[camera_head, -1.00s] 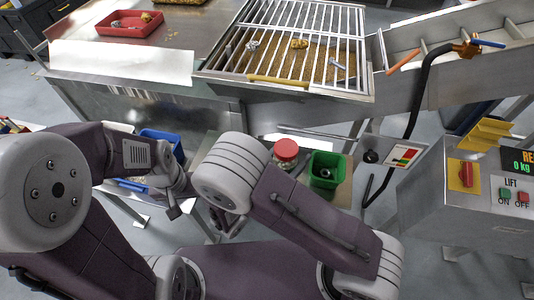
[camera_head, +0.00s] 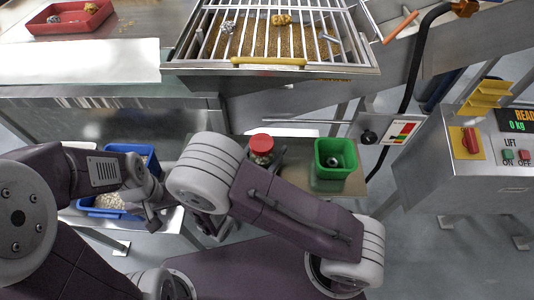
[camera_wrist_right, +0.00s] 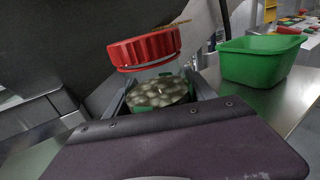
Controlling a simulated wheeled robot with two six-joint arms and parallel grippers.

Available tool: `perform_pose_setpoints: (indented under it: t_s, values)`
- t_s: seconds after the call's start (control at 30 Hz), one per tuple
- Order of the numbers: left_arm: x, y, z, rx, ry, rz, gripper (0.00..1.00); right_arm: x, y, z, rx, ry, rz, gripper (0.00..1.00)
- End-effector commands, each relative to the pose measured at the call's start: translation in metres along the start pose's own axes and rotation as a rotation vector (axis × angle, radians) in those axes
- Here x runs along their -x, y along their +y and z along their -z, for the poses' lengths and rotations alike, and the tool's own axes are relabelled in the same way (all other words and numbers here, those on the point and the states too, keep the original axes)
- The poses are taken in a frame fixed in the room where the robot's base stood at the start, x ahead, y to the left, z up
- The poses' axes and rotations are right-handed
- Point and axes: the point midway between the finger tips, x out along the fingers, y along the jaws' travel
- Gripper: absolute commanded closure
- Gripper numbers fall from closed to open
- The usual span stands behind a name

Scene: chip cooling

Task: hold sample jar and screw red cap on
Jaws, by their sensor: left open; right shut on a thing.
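The sample jar (camera_head: 262,159) is clear, holds pale lumps and has a red cap (camera_head: 261,143) at its top. In the right wrist view the jar (camera_wrist_right: 160,92) stands between the fingers of my right gripper (camera_wrist_right: 160,100), which is shut on it. The red cap (camera_wrist_right: 145,50) looks tilted there, with a clear band between it and the lumps; I cannot tell how it is seated. In the head view my right gripper is mostly hidden behind my arm. My left gripper (camera_head: 151,216) is open and empty, left of the jar and apart from it.
A green bin (camera_head: 336,177) with a dark round thing inside stands right of the jar. A blue bin (camera_head: 112,209) lies left, behind my left arm. A steel grate table (camera_head: 270,68) is behind.

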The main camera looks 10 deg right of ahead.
Motion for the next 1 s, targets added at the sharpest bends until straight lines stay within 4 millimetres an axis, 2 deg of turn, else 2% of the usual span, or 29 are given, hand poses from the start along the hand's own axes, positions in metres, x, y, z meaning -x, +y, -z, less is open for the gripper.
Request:
perform_pose_setpoints:
  t_s: [0.37, 0.4, 0.47, 1.0]
  values:
    - [-0.0031, -0.0001, -0.0001, 0.000, 0.001, 0.000, 0.22, -0.0001, -0.0001, 0.0046, 0.000, 0.000, -0.001, 1.00]
    - [-0.0022, 0.0000, -0.0001, 0.000, 0.001, 0.000, 0.22, -0.0001, -0.0001, 0.0037, 0.000, 0.000, -0.001, 0.28]
    - [-0.0020, 0.0000, 0.0000, 0.000, 0.001, 0.000, 0.22, 0.0000, -0.0001, 0.0035, 0.000, 0.000, -0.001, 0.14]
    - [0.0026, 0.0000, 0.0005, 0.000, 0.001, 0.000, 0.22, 0.0018, 0.0004, -0.0009, 0.000, 0.000, 0.003, 0.14]
